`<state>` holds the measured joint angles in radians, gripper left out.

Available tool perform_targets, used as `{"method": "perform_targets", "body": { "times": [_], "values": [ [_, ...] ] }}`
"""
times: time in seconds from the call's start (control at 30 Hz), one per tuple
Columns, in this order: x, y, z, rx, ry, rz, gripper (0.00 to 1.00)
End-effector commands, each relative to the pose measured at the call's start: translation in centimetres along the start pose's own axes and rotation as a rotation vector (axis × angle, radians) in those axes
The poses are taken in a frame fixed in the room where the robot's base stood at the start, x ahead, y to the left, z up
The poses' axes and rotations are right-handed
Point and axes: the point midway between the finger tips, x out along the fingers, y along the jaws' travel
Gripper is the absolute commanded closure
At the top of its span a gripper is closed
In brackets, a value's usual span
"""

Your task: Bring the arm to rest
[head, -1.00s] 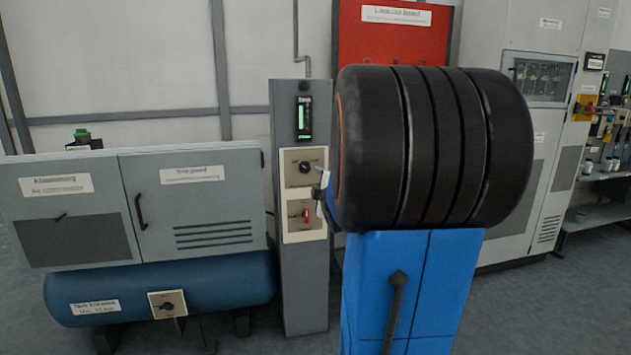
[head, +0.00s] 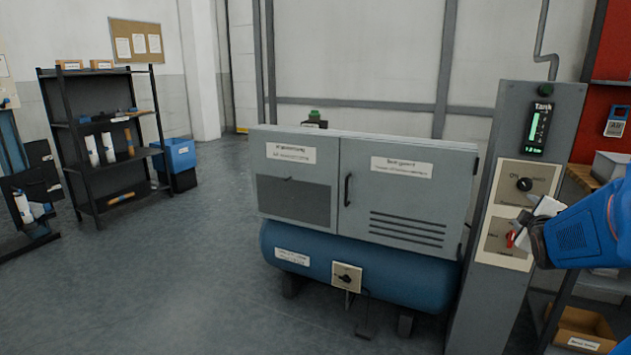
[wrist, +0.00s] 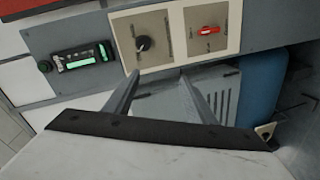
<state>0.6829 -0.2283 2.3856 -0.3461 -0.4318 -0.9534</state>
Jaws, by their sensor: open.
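My arm comes in blue from the right edge in the head view. My gripper (head: 540,207) is in front of the grey control column, close to its two switch plates; I cannot tell from the head view whether it touches. In the wrist view my gripper (wrist: 160,82) shows two grey fingers spread apart with nothing between them. The upper plate has a black rotary knob (head: 525,184), also in the wrist view (wrist: 143,43). The lower plate has a red switch (wrist: 208,31), partly beside my gripper in the head view (head: 511,238).
The grey column (head: 480,315) carries a lit green display (head: 536,128). A grey cabinet (head: 300,190) sits on a blue tank (head: 385,284) to the left. A black shelf (head: 95,150) and blue bin (head: 181,153) stand farther left. Open floor (head: 190,270) lies between.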

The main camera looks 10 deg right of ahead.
Motion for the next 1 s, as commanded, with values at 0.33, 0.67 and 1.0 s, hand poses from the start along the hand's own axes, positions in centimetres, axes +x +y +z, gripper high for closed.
{"method": "perform_targets", "body": {
  "times": [0.33, 0.67, 1.0],
  "values": [
    [-9.7, -8.6, -7.3, 0.357, -0.086, -0.322, 0.49],
    [-22.7, -17.1, -10.4, 0.629, -0.261, -0.644, 0.49],
    [-35.1, -23.1, -9.6, 0.764, -0.484, -0.899, 0.49]
  ]
}}
